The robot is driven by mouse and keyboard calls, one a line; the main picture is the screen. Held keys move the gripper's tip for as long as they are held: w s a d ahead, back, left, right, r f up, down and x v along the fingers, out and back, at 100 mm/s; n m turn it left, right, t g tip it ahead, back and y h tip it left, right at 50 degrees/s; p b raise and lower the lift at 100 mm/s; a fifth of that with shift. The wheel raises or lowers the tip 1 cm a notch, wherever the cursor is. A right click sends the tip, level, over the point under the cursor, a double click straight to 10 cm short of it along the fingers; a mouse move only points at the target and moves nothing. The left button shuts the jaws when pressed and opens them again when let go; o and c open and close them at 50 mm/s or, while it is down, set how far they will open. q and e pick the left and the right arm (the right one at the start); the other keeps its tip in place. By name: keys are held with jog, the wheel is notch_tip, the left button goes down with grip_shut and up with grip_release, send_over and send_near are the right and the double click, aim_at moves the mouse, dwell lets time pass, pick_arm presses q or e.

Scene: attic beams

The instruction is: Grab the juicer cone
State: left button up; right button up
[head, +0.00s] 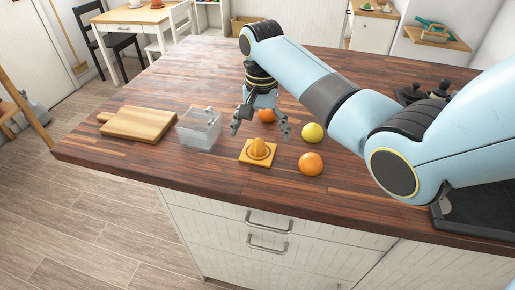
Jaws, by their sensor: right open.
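The juicer cone (259,149) is orange-yellow and stands upright on a square base of like colour, near the front edge of the wooden counter. My right gripper (260,133) is open and points down, its two fingers spread apart above and just behind the cone. The fingers look empty, and I cannot tell whether either touches anything. My left gripper is not in view.
A clear plastic box (199,130) stands left of the cone, with a wooden cutting board (138,123) beyond it. An orange (311,164) and a yellow fruit (312,132) lie to the right. Another orange fruit (266,115) sits behind the gripper. The counter's left front is bare.

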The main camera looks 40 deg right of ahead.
aim_at(259, 144)
jog(key=f, duration=0.3)
jog(key=shift+s+a+f, duration=0.1)
jog(key=shift+a+f, duration=0.25)
jog(key=shift+f, duration=0.35)
jog(key=c, duration=0.6)
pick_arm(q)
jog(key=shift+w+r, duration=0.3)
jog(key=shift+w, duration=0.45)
pick_arm(e)
jog(key=c, duration=0.6)
